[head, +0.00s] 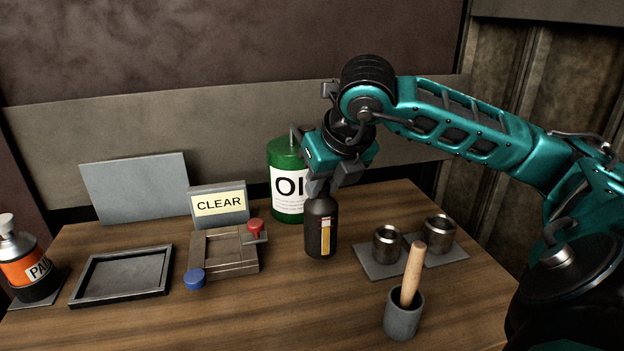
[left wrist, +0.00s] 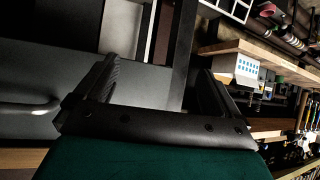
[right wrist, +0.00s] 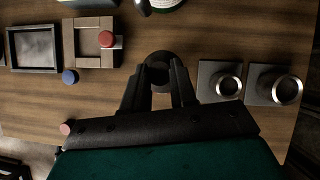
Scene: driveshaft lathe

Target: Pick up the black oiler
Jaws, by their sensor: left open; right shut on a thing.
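The black oiler (head: 321,230) is a dark bottle with a yellow-and-white label strip, upright at the middle of the wooden table. My right gripper (head: 322,188) comes down from above and is shut on its top. In the right wrist view the oiler (right wrist: 159,60) shows as a dark round shape between the fingers of my right gripper (right wrist: 160,85). I cannot tell whether its base touches the table. My left gripper (left wrist: 155,90) is open and empty, away from the table, facing a grey surface and shelves. It is not in the head view.
A green oil can (head: 288,180) stands just behind the oiler. A wooden fixture (head: 224,262) with red and blue knobs, a CLEAR sign (head: 219,205) and a black tray (head: 122,275) lie left. Metal cups (head: 387,245) and a grey pot (head: 403,315) with a wooden handle are right.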

